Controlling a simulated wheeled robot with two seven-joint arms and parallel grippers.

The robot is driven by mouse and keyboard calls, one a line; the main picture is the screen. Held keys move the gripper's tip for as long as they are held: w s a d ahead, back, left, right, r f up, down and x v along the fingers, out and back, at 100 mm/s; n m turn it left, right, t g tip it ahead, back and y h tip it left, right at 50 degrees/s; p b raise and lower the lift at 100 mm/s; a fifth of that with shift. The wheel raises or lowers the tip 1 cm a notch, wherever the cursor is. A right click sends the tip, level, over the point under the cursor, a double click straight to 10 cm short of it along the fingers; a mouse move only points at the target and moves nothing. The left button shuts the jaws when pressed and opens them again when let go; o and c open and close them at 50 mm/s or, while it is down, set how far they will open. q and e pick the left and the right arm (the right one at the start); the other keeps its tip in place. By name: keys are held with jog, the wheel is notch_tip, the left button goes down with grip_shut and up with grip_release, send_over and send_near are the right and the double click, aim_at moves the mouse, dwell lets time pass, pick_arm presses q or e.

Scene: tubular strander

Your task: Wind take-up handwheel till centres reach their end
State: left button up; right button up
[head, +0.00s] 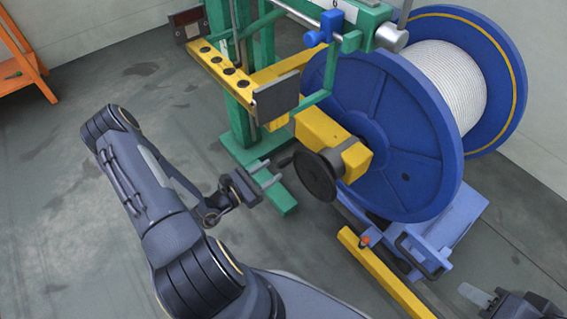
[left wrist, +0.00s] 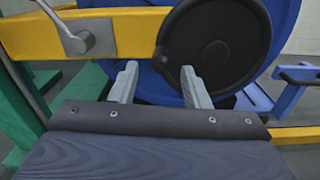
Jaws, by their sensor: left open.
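The take-up handwheel is a black disc (head: 316,176) on the end of a yellow housing (head: 325,138), in front of the blue reel. My left gripper (head: 273,172) is open and empty, just left of the wheel in the head view and apart from it. In the left wrist view the wheel (left wrist: 222,35) fills the upper middle, beyond the two pale fingertips (left wrist: 160,76). The centres are not clearly visible. My right gripper (head: 477,295) shows only partly at the bottom right, away from the wheel; its jaw state is unclear.
A blue reel of white cable (head: 440,75) stands behind the wheel. A green frame (head: 240,120) with a yellow beam (head: 215,72) and grey panel (head: 277,98) rises above my left gripper. A yellow floor rail (head: 380,275) runs in front.

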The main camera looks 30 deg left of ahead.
aim_at(277, 167)
pick_arm(q)
jog(key=b+x, duration=0.1)
jog(key=x, duration=0.5)
jog(key=shift+s, duration=0.1)
grip_shut()
